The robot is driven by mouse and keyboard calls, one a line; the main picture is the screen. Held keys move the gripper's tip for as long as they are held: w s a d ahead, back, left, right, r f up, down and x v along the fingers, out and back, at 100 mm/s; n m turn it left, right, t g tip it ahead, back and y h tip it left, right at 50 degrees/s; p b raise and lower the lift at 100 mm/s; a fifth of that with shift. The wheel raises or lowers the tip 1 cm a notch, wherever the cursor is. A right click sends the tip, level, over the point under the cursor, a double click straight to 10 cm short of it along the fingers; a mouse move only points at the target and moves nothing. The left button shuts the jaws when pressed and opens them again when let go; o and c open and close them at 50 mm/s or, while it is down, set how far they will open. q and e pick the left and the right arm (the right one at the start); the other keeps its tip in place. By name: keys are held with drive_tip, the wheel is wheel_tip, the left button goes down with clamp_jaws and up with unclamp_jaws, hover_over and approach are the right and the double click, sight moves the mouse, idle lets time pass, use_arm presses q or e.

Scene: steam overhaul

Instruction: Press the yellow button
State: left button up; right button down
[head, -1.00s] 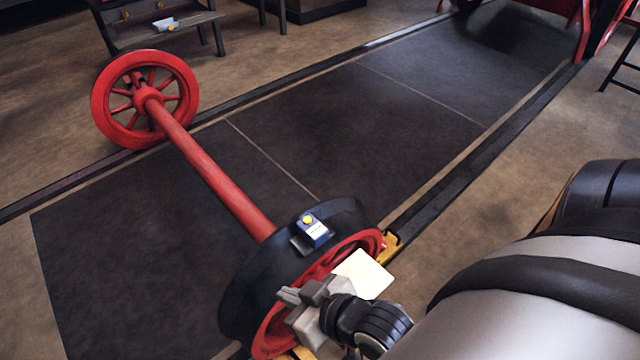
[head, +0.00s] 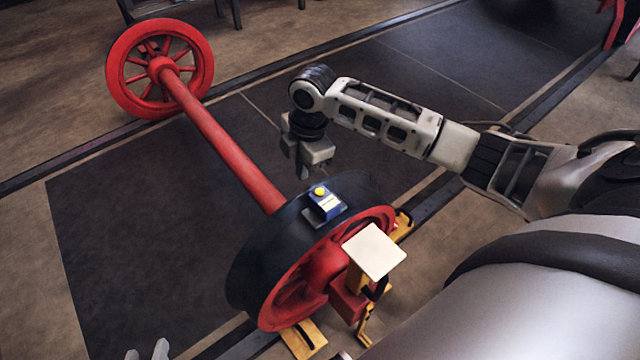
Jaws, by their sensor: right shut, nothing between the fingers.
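The yellow button (head: 320,191) sits on top of a small blue box (head: 327,204) with a pale label. The box rests on a dark plate on the top of the near wheel's black rim (head: 262,262). My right gripper (head: 305,174) is shut and empty, pointing down just beyond and slightly left of the button, apart from it in the picture. Its exact height over the box is hard to tell. Only the fingertips of my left gripper (head: 147,352) show at the bottom edge, with a gap between them.
A red axle (head: 225,145) joins the near wheel to a far red spoked wheel (head: 160,68). A white square plate (head: 374,251) on a yellow stand is right of the near wheel. Yellow chocks (head: 303,338) are at the wheel's foot. Dark floor panels lie clear around.

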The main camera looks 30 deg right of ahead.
wheel_tip(320, 180, up, 5)
drive_tip(key=n+g+h, duration=0.1)
hover_over(320, 191)
drive_tip(key=shift+d, duration=0.1)
drive_tip(key=shift+f, duration=0.1)
wheel_tip(320, 191, down, 13)
drive_tip(key=shift+f+b, duration=0.1)
drive_tip(key=shift+b, duration=1.05)
use_arm(q)
drive_tip(key=shift+f, duration=0.4)
use_arm(e)
drive_tip(key=shift+f, duration=0.4)
